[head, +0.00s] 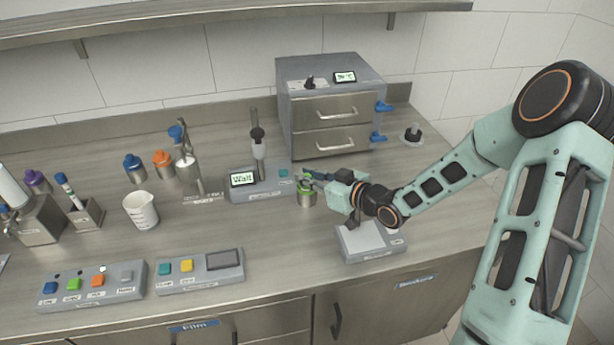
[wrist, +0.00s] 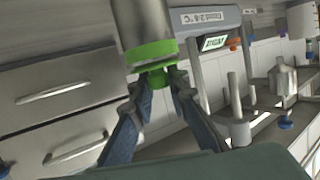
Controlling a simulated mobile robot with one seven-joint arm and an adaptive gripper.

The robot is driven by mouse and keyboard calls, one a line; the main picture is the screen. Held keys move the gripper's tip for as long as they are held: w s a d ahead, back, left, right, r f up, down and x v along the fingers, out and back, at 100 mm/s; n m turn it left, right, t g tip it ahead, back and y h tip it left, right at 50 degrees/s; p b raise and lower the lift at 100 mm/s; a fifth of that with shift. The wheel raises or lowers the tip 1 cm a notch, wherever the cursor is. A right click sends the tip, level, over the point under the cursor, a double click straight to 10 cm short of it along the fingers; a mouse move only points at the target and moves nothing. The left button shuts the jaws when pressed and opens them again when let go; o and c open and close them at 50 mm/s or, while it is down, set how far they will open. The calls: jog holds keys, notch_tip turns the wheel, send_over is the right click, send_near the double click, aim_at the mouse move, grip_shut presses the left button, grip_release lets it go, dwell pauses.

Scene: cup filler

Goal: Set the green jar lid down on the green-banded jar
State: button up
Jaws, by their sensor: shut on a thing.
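The green-banded jar (head: 306,199) is a small metal jar standing on the counter, right of the box that reads "Wait". In the wrist view the jar (wrist: 142,22) hangs in from the top edge, with bright green at its end (wrist: 151,53). My gripper (head: 316,180) is at the jar's top. In the wrist view my gripper (wrist: 162,82) is shut on the small green knob of the green jar lid (wrist: 157,75). The lid meets or nearly meets the jar; I cannot tell whether it is fully seated.
A grey two-drawer cabinet (head: 330,110) with blue levers stands behind. The dispenser box (head: 262,184) is close on the left of the jar. A scale-like device (head: 370,240) sits in front right. Button panels (head: 92,285) and a white beaker (head: 141,210) are further left.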

jog(key=shift+f, duration=0.2)
jog(key=o, duration=0.8)
jog(key=shift+r, duration=0.25)
jog(key=v, duration=1.2)
jog(key=shift+w, duration=0.1)
